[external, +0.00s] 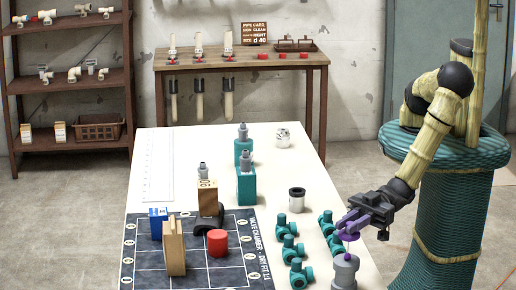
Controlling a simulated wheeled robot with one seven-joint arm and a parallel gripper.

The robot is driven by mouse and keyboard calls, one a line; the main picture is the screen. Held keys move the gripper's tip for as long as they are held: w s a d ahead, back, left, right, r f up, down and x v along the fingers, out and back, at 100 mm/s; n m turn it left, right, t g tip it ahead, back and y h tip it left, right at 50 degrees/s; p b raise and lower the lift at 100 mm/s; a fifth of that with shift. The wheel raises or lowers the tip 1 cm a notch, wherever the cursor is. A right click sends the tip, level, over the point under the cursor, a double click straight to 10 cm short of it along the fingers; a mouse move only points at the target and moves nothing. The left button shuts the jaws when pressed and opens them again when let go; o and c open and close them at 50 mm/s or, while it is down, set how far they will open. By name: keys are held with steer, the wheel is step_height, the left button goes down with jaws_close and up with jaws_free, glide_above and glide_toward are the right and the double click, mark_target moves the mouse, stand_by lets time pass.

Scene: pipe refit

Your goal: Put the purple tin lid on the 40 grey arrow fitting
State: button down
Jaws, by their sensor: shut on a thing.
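My gripper (349,226) is shut on the purple lid (348,237) near the right edge of the white table. The lid is small and partly hidden by the fingers. A grey fitting (345,271) stands just below the lid at the front right. A narrow gap seems to show between them, but I cannot tell for sure whether they touch. No arrow or size mark is readable on this fitting. Other grey pieces stand on a wooden block (207,198) and on teal blocks (246,187) further back.
Several teal valve fittings (291,248) stand left of my gripper. A dark chart mat (238,272) holds a red cylinder (217,243), a blue box (158,224) and a wooden piece (174,248). The table's middle is fairly clear.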

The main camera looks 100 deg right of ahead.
steer(key=shift+f, duration=0.25)
steer(key=c, duration=1.3)
jaws_free()
steer(key=shift+r, duration=0.2)
steer(key=b+v, duration=0.3)
steer(key=v, duration=0.9)
steer(key=shift+f+b, duration=0.1)
steer(key=shift+b, duration=0.2)
